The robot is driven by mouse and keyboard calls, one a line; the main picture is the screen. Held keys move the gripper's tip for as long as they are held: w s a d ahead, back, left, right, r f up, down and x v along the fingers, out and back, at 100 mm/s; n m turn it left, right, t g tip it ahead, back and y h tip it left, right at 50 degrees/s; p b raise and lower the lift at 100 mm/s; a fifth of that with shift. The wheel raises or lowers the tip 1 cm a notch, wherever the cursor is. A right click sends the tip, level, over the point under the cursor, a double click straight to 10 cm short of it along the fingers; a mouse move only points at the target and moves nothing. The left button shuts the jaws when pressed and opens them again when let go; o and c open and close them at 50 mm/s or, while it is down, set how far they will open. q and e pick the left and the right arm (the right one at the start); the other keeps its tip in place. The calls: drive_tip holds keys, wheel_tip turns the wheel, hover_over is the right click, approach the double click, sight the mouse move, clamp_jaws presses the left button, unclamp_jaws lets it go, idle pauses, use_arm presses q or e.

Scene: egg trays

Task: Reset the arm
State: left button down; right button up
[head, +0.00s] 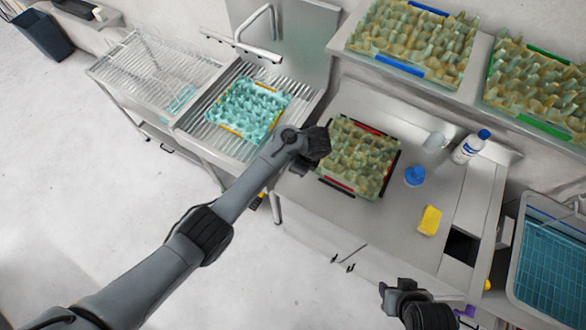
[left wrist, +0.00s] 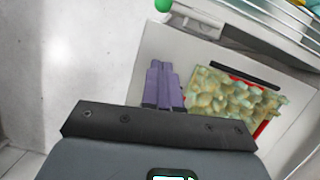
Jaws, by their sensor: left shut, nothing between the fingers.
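My left gripper (left wrist: 163,84) has its purple fingers closed together and empty in the left wrist view. In the head view my left arm reaches in from the lower left, and its dark end (head: 318,142) is at the left side of the red-edged egg tray (head: 372,130). The fingers are hard to make out there.
A teal egg tray (head: 238,132) sits in the sink area. More egg trays stand on the upper shelf (head: 480,75). A white bottle (head: 468,150), blue object (head: 414,176) and yellow sponge (head: 430,220) are on the counter. A blue basket (head: 550,262) is at right.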

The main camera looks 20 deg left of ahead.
idle(0.5)
use_arm(q)
drive_tip(key=s+a+f+g, duration=0.2)
drive_tip(key=s+f+g, duration=0.1)
drive_tip(key=s+f, duration=1.2)
drive_tip(key=s+a+n+h+p, duration=0.2)
drive_tip(key=s+n, duration=0.2)
drive_tip(key=s, duration=1.3)
drive_tip(key=s+a+r+n, duration=0.4)
drive_tip(key=r+n, duration=0.1)
drive_tip(key=r, duration=0.3)
drive_tip(key=w+a+r+n+t, duration=0.1)
drive_tip(key=w+r+n+t, duration=0.2)
drive_tip(key=r, duration=0.5)
drive_tip(key=w+a+r+n+t+h, duration=0.1)
drive_tip(key=w+a+r+n+t, duration=0.1)
drive_tip(key=r+n, duration=0.3)
wheel_tip(320, 180, up, 4)
drive_tip(key=shift+w+a+f+t+h, duration=0.15)
drive_tip(key=shift+w+a+t+h, duration=0.15)
drive_tip(key=shift+w+t, duration=0.45)
drive_tip(key=shift+w, duration=0.1)
